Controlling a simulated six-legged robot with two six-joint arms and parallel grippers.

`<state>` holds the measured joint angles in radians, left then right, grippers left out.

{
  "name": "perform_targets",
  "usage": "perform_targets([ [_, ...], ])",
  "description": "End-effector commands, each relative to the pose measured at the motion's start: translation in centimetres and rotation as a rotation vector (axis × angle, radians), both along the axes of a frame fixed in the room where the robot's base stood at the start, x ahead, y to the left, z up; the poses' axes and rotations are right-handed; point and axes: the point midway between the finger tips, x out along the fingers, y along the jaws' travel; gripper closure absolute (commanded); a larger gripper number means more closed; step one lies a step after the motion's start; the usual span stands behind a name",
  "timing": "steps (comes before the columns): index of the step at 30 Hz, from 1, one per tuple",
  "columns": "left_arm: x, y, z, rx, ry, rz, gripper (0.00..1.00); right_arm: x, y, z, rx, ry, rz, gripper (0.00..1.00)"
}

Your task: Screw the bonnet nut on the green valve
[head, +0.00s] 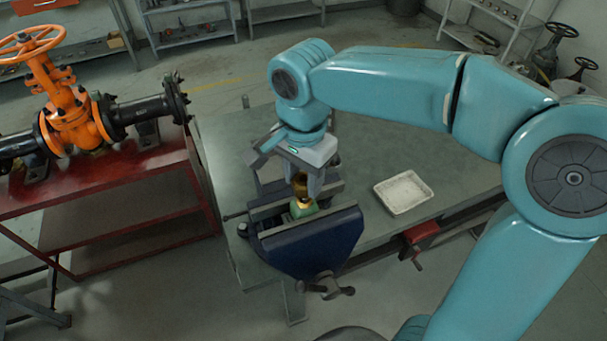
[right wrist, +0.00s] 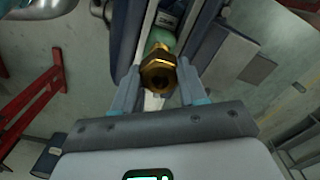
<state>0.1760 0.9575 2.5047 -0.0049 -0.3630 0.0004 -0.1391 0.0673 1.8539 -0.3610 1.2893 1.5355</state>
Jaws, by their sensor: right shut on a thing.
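The green valve (head: 303,208) is clamped between the jaws of the blue bench vise (head: 315,245). It also shows in the right wrist view (right wrist: 160,38), beyond the nut. The brass bonnet nut (head: 301,186) is at the top of the valve; the right wrist view shows its hexagonal face (right wrist: 158,74). My right gripper (head: 306,188) points down over the vise and is shut on the nut, one finger on each side. Whether the nut's thread is engaged cannot be told. My left gripper is not in view.
The vise stands at the front edge of a grey workbench (head: 455,178). A white tray (head: 403,192) lies on the bench to the right. An orange valve (head: 70,105) on a black pipe stands on a red table (head: 110,180) at left.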

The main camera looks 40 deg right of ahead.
Motion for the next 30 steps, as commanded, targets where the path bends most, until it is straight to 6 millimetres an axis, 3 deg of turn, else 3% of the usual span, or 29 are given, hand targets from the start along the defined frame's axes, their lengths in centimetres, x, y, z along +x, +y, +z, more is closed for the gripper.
perform_targets([
  [30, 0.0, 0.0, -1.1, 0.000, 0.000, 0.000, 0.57, -0.1, 0.0, -1.3, 0.000, 0.000, 0.000, 0.92],
])
